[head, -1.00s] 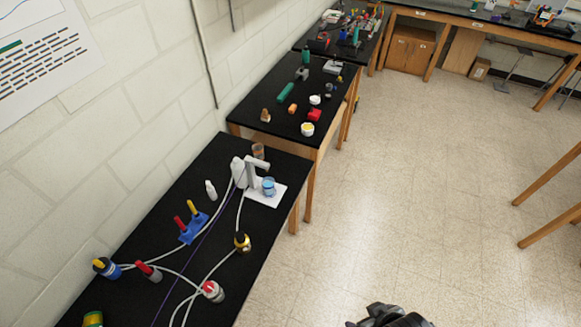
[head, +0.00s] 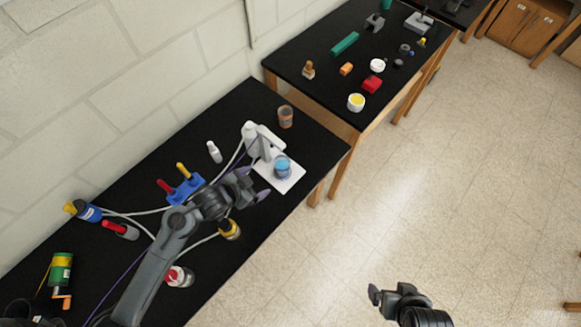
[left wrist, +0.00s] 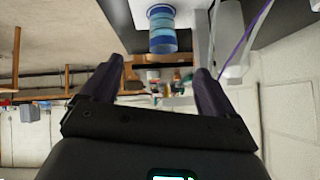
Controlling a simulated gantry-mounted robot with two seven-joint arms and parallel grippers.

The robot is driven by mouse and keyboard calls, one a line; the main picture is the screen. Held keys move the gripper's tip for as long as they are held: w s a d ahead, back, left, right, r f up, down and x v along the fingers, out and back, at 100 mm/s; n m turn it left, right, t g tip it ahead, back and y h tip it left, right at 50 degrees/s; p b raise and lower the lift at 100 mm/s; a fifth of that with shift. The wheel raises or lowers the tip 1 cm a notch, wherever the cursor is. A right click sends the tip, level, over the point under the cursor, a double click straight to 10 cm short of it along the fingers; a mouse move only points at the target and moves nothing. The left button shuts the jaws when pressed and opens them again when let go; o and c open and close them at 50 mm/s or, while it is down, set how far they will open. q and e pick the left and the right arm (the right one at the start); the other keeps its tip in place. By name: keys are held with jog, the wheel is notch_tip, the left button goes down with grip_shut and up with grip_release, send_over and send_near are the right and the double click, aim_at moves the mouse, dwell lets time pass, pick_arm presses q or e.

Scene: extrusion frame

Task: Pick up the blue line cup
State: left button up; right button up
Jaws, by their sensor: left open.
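The blue line cup (head: 283,168), a clear cup with blue bands, stands on the white base plate (head: 292,183) of a white dispenser-like device (head: 262,140). In the left wrist view the cup (left wrist: 162,30) shows at the top, beyond the fingers. My left gripper (head: 256,183) is open and empty, just left of the cup and apart from it, with its fingers pointing toward it. Its two dark purple fingers also show in the left wrist view (left wrist: 158,68). My right gripper (head: 378,294) is over the floor, away from the table; its jaw opening is unclear.
A brown cup (head: 286,117) stands behind the device, and a white bottle (head: 214,152) to its left. The front right table edge is close to the plate.

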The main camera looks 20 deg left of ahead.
aim_at(286, 163)
pick_arm(q)
jog(key=w+f+h+b, duration=0.2)
jog(key=w+f, duration=0.1)
jog(key=w+d+f+m+h+b, duration=0.1)
jog(key=w+f+h+b, duration=0.1)
jog(key=w+f+b, duration=0.1)
jog(key=w+d+f+m+h+b, duration=0.1)
jog(key=w+f+h+b, duration=0.1)
jog(key=w, duration=0.3)
jog(key=shift+f+t+h+b, duration=0.4)
jog(key=shift+f+b, duration=0.3)
jog(key=shift+f, duration=0.15)
jog(key=shift+x, duration=2.7)
jog(key=shift+w+a, duration=0.15)
pick_arm(e)
notch_tip(286, 163, down, 11)
jog(key=shift+r, duration=0.1)
pick_arm(q)
jog(key=c, duration=0.9)
jog(key=shift+c, duration=0.7)
